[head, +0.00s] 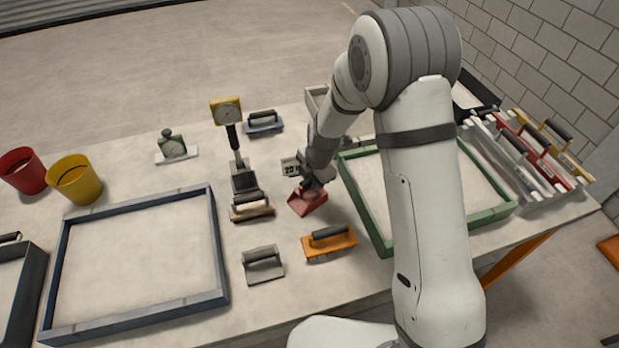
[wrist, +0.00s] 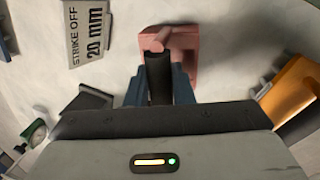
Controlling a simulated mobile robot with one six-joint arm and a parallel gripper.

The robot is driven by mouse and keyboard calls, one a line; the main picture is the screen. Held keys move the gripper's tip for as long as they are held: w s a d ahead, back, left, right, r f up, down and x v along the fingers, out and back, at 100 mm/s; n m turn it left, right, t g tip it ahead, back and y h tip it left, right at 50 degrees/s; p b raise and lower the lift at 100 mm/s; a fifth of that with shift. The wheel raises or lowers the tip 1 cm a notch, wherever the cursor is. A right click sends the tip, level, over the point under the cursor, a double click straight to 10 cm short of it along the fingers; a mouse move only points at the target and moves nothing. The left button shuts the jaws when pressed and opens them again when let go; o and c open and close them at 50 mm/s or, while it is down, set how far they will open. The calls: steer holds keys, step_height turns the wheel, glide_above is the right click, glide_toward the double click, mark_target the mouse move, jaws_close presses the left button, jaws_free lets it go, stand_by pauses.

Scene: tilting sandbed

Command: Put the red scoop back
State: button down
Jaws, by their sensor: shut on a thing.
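The red scoop (head: 307,202) is at the middle of the table, just left of the green-framed bed (head: 374,222). My gripper (head: 316,184) comes down over it from above and is shut on its handle. In the wrist view the scoop's pinkish-red pan (wrist: 183,42) lies beyond the fingertips, and the dark handle runs back between the blue-grey fingers of my gripper (wrist: 160,82). I cannot tell whether the scoop rests on the table or hangs slightly above it.
An orange float (head: 329,243) and a grey float (head: 263,264) lie in front. A "STRIKE OFF 20 mm" plate (wrist: 86,33) lies beside the scoop. A dial gauge (head: 227,112), grey-blue frame (head: 217,245), yellow bucket (head: 75,180) and white rack (head: 540,193) stand around.

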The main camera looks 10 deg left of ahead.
steer(key=shift+f, duration=0.15)
steer(key=c, duration=1.3)
jaws_free()
steer(key=shift+o, duration=0.2)
steer(key=shift+s, duration=0.1)
